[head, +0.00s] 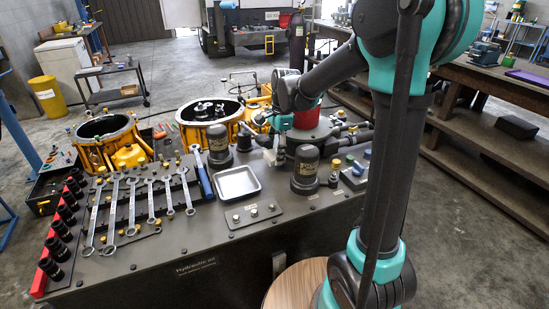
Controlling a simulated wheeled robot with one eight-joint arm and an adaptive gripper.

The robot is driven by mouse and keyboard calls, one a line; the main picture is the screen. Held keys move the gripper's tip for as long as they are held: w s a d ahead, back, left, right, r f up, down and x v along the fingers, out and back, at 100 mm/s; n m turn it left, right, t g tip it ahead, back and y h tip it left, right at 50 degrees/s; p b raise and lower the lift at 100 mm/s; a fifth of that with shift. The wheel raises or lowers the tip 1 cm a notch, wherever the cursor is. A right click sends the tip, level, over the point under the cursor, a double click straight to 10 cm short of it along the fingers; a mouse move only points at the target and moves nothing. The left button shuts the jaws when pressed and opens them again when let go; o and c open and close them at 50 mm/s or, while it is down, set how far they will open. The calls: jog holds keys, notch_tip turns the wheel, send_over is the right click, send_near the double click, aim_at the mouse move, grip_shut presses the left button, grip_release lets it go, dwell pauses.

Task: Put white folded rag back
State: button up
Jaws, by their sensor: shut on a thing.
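My arm reaches over the dark bench, and its wrist hangs above the middle of the bench top. My gripper (279,150) points down just left of the red and green-grey round unit and is shut on a small pale thing that looks like the white folded rag (280,158). The jaws and most of the rag are too small and partly covered to show clearly. An empty silver metal tray (237,183) lies on the bench, in front and to the left of my gripper.
Several wrenches (150,200) lie in a row at the left, beside a red rail of black sockets (57,252). Dark cylinders (306,168) stand near the tray. Yellow open housings (210,116) stand behind. A workbench (490,75) is at the right.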

jog(key=shift+f, duration=1.05)
jog(key=o, duration=1.1)
jog(key=r, duration=0.4)
jog(key=d+r, duration=0.1)
jog(key=r, duration=0.7)
jog(key=shift+w+d, duration=0.35)
jog(key=shift+w, duration=0.05)
